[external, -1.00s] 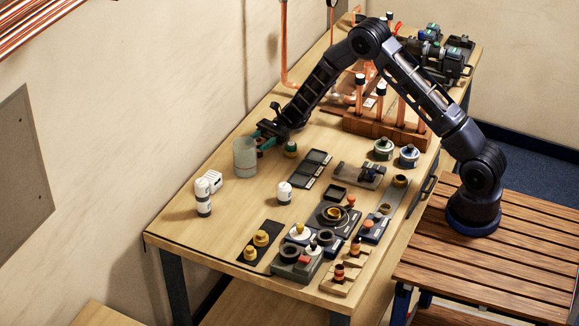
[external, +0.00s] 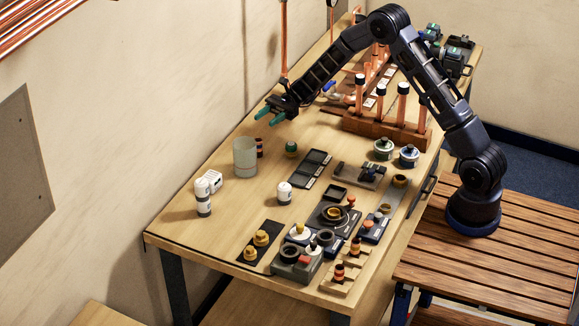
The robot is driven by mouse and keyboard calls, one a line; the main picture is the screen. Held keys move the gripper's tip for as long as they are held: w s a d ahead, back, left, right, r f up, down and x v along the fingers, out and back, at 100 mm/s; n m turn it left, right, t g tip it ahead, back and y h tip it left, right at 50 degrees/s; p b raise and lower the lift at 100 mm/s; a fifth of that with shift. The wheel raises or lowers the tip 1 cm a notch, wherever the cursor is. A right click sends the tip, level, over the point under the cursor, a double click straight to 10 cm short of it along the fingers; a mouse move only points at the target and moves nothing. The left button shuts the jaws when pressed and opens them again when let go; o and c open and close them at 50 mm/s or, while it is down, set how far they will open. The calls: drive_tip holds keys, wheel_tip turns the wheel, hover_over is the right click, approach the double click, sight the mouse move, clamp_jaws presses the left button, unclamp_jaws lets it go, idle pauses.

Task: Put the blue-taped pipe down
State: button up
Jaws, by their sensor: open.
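A short copper-coloured pipe piece with a dark band (external: 259,147) stands upright on the table, just right of the frosted cylindrical container (external: 245,158). It is too small to tell whether the band is blue tape. My gripper (external: 270,116) is open and empty, its teal fingertips apart. It hangs above the table, higher in the picture than the pipe piece and clear of it.
A small green-topped item (external: 291,148) stands right of the pipe piece. A wooden rack (external: 384,132) holds upright copper pipes with black caps. White bottles (external: 204,205) and several fittings and trays fill the front of the table.

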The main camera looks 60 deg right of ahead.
drive_tip(key=s+a+r+n+g+h, duration=0.25)
drive_tip(key=s+r+n+h, duration=0.2)
drive_tip(key=s+r, duration=0.55)
drive_tip(key=s+a+r+n+g+h, duration=0.2)
drive_tip(key=s+a+r+n+h, duration=0.3)
drive_tip(key=s, duration=0.9)
drive_tip(key=s+d+r+n+t+h, duration=0.1)
drive_tip(key=s+d+n+t+h, duration=0.1)
drive_tip(key=s, duration=0.7)
drive_tip(key=s+d+r+n+t+h, duration=0.2)
drive_tip(key=s+d+n+h, duration=0.1)
drive_tip(key=s, duration=0.6)
drive_tip(key=s+d+r+n+t+h, duration=0.1)
drive_tip(key=s+d+n+t+h, duration=0.1)
drive_tip(key=s+d+n, duration=0.3)
drive_tip(key=s+h, duration=0.1)
drive_tip(key=s, duration=0.3)
drive_tip(key=shift+r, duration=0.25)
